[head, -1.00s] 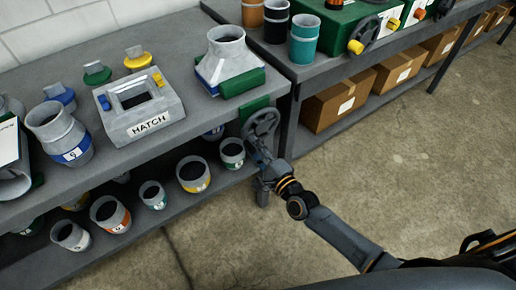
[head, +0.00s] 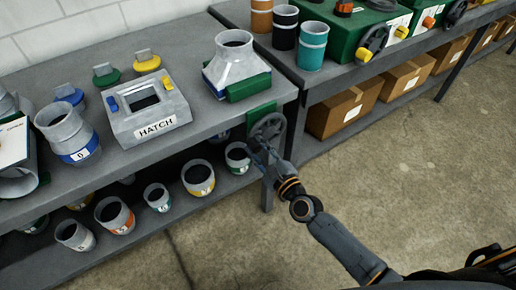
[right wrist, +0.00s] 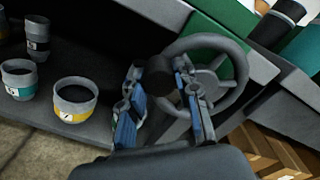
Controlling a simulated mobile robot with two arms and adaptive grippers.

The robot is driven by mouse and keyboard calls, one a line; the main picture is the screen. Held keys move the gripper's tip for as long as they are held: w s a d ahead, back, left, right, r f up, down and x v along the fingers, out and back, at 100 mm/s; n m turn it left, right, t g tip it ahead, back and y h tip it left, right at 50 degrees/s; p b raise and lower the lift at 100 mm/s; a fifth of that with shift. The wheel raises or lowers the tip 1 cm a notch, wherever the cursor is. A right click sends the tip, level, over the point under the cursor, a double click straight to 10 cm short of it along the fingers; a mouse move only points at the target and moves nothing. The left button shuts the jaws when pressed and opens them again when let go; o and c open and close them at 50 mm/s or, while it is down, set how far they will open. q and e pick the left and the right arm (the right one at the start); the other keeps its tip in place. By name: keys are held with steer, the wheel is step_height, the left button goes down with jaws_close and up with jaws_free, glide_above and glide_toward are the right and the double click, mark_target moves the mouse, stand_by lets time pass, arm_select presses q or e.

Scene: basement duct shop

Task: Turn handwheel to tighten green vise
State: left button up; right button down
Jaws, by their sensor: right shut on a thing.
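The green vise (head: 248,86) sits at the right end of the near bench and has a grey square-to-round duct fitting (head: 234,61) against its jaw. Its grey spoked handwheel (head: 268,130) is on the bench's front side, before a green plate; the wheel also shows in the right wrist view (right wrist: 240,75). My right gripper (head: 259,148) is at the wheel's lower left. In the right wrist view its blue-padded fingers (right wrist: 161,84) are shut on the wheel's dark handle knob (right wrist: 160,72). The fingers hide part of the knob and rim. My left gripper is not in view.
A grey hatch box (head: 150,108) and several fittings stand on the near bench. Several collars (head: 199,179) fill its lower shelf. A second bench (head: 300,80) holds canisters and green machines, with cardboard boxes (head: 340,108) below. The floor (head: 400,170) on the right is clear.

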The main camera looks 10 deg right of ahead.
steer(key=shift+w+r, duration=0.15)
steer(key=shift+r, duration=0.2)
steer(key=c, duration=1.3)
jaws_free()
steer(key=o, duration=0.3)
steer(key=shift+a, duration=0.1)
steer(key=shift+f, duration=0.15)
steer(key=shift+s+f, duration=0.1)
steer(key=shift+s, duration=0.2)
steer(key=v, duration=1.1)
steer(key=shift+s, duration=0.2)
